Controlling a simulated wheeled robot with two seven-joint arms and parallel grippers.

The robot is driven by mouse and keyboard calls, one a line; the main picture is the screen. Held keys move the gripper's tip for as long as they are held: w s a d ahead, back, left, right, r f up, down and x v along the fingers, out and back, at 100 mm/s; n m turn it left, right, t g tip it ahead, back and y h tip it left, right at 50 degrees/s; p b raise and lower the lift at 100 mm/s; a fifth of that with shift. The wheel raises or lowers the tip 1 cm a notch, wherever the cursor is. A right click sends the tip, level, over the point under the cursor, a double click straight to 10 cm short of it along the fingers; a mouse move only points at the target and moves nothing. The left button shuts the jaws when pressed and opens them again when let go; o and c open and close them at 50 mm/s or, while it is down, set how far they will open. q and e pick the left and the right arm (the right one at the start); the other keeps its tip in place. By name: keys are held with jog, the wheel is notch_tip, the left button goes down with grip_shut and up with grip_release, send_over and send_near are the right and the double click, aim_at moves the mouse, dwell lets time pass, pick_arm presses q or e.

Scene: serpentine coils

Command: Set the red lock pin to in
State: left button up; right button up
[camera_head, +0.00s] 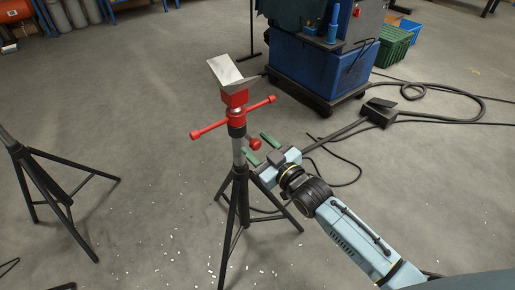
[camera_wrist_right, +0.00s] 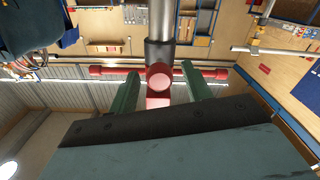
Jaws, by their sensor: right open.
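The red lock pin (camera_head: 254,144) is a round red knob on the side of a tripod stand's post (camera_head: 238,150), below a red crossbar handle (camera_head: 212,128). My right gripper (camera_head: 257,146) is open, with its green fingers on either side of the knob. In the right wrist view the red pin's round end (camera_wrist_right: 158,79) shows between the two fingers of the right gripper (camera_wrist_right: 160,74), with gaps visible on both sides. How deep the pin sits in its post cannot be told. My left gripper is not in view.
The stand carries a tilted metal head (camera_head: 226,71) on top. A second black tripod (camera_head: 58,190) stands at left. A blue machine cabinet (camera_head: 315,68), a green crate (camera_head: 393,45) and a dark pedal (camera_head: 380,112) with cables lie behind. Small pale bits litter the floor.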

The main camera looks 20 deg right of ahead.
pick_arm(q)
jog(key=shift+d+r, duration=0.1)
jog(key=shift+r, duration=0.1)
pick_arm(e)
jog(key=shift+w+a, duration=0.1)
jog(key=shift+w, duration=0.2)
grip_shut()
